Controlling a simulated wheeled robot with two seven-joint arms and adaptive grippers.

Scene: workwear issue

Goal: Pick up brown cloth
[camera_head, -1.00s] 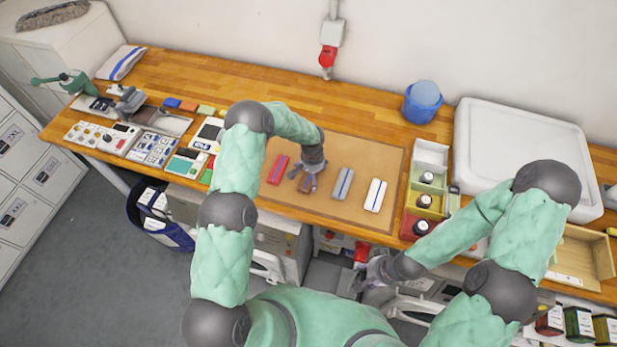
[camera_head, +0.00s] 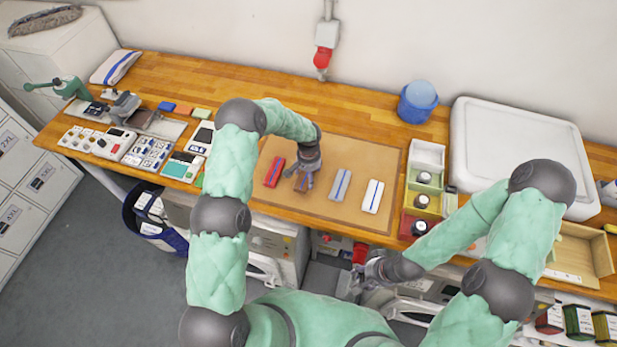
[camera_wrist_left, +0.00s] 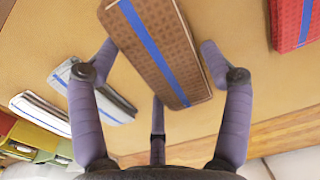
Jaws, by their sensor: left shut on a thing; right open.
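The brown cloth (camera_wrist_left: 182,72) is a folded, patterned bundle with a blue stripe, large in the left wrist view. My left gripper (camera_head: 303,183) points down at the tan mat (camera_head: 342,209) and is shut on the brown cloth. In the left wrist view its fingers (camera_wrist_left: 155,58) lie along both sides of the cloth. In the head view the gripper mostly hides the cloth. I cannot tell whether the cloth is clear of the mat. My right gripper (camera_head: 359,279) is open and empty, low in front of the bench's front edge.
A red cloth (camera_head: 274,171) lies left of the gripper, a grey cloth (camera_head: 339,184) and a white cloth (camera_head: 373,196) to its right. Devices (camera_head: 150,149) crowd the bench's left. The mat's back is clear.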

